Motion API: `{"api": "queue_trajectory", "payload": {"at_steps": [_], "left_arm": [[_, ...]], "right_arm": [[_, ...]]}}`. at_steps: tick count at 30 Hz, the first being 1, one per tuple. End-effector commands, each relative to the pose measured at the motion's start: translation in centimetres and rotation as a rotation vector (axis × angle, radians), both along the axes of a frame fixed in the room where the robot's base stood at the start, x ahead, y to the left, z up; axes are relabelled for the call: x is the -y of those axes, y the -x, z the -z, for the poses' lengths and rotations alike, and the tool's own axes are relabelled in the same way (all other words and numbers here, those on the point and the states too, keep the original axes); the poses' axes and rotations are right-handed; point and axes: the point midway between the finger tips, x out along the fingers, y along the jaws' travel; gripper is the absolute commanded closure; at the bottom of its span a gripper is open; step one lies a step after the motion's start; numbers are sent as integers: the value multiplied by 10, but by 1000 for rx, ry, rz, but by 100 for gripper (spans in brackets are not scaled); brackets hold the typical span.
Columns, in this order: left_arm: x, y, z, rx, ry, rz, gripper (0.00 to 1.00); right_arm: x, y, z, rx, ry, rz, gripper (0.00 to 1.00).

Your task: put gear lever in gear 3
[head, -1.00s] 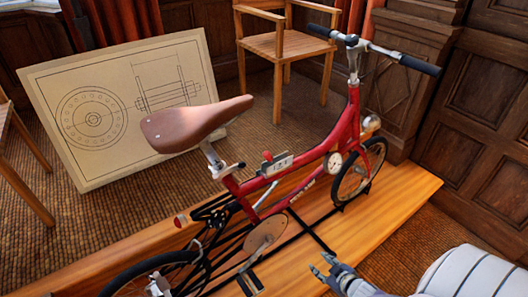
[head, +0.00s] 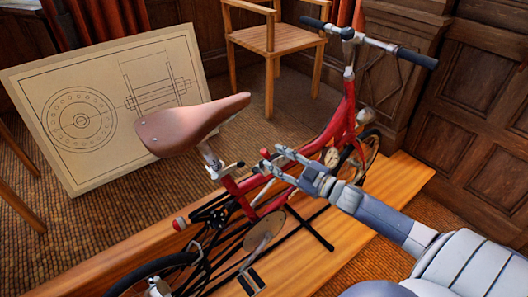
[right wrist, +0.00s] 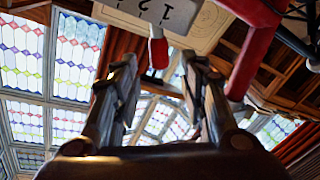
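The gear lever has a red grip that shows in the right wrist view (right wrist: 158,51) and as a small red tip in the head view (head: 265,153). It comes from a pale numbered gear plate (right wrist: 165,12) on the red bicycle frame; I can read 1 and 2 there. In the head view my gripper hides most of the plate, so I cannot tell which gear the lever is in. My right gripper (head: 271,157) is open, with its fingers apart. In the right wrist view the red grip lies between the fingertips in the picture; contact is not clear. My left gripper is not in view.
The red bicycle (head: 342,120) stands on a wooden platform (head: 395,185), with its brown saddle (head: 190,122) left of my gripper. A drafting board (head: 110,100) leans behind it. A wooden chair (head: 275,40) stands at the back. Wood panelling (head: 475,110) is at the right.

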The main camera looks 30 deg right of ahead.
Motion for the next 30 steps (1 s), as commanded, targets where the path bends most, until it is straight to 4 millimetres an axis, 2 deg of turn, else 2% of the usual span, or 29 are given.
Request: {"api": "queue_trajectory", "payload": {"at_steps": [6,12,25,26,30], "left_arm": [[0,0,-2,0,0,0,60],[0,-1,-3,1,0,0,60],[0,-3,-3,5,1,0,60],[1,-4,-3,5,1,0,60],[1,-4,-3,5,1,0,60]], "right_arm": [[-9,-31,-2,3,-1,1,60],[-15,-48,0,0,-1,1,60],[-17,-56,1,-1,-1,0,60],[-17,-56,1,-1,0,0,63],[-17,-56,1,-1,-1,0,94]]}}
